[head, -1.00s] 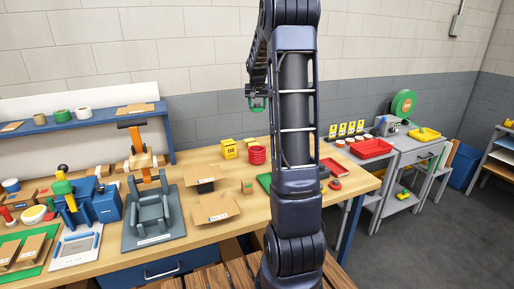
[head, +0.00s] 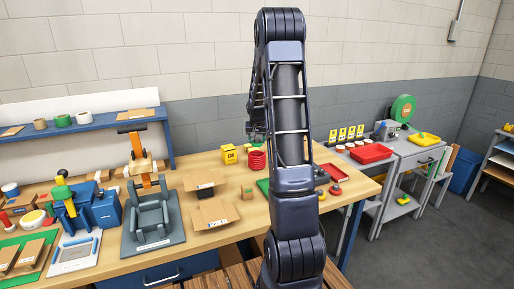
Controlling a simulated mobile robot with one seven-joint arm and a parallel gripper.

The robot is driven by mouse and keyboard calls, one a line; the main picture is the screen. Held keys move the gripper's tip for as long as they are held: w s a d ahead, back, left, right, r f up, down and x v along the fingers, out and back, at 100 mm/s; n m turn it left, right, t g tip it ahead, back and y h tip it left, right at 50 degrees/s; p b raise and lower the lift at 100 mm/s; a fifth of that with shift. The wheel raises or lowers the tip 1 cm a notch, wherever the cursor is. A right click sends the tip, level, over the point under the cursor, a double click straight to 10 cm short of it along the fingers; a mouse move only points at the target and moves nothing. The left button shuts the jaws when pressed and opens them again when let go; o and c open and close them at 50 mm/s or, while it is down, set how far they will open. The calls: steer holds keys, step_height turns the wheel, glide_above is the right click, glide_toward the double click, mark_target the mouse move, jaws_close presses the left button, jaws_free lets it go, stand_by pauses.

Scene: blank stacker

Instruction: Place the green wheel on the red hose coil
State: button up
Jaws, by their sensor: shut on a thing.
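The red hose coil (head: 257,161) sits on the wooden workbench, just left of my arm's upright link in the head view. My gripper (head: 257,138) is low, directly above the coil in the picture, and partly hidden by my arm. It is shut on the green wheel, which is hardly visible now between the gripper and the coil. I cannot tell whether the wheel touches the coil.
A yellow box (head: 229,155) stands left of the coil. Open cardboard boxes (head: 214,213) and a grey fixture (head: 152,218) are on the bench (head: 188,248) further left. A red tray (head: 372,153) is on the grey cart to the right.

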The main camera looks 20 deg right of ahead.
mark_target(257, 143)
steer(key=shift+f, duration=2)
steer(key=shift+f, duration=0.1)
steer(key=o, duration=1)
steer(key=s+a+r, duration=0.3)
steer(key=s+r, duration=0.3)
steer(key=r, duration=0.3)
steer(key=s+a+r, duration=0.4)
steer(key=s+r, duration=0.2)
steer(key=r, duration=0.3)
steer(key=s+a+r+n, duration=0.1)
steer(key=s+a, duration=0.2)
steer(key=s, duration=0.7)
steer(key=s+a+r+n+y, duration=0.1)
steer(key=s+a, duration=0.3)
steer(key=s, duration=0.6)
steer(key=s+a+r+n, duration=0.2)
steer(key=s+a, duration=0.2)
steer(key=s, duration=0.7)
steer(key=shift+s+y, duration=0.1)
steer(key=shift+y, duration=0.3)
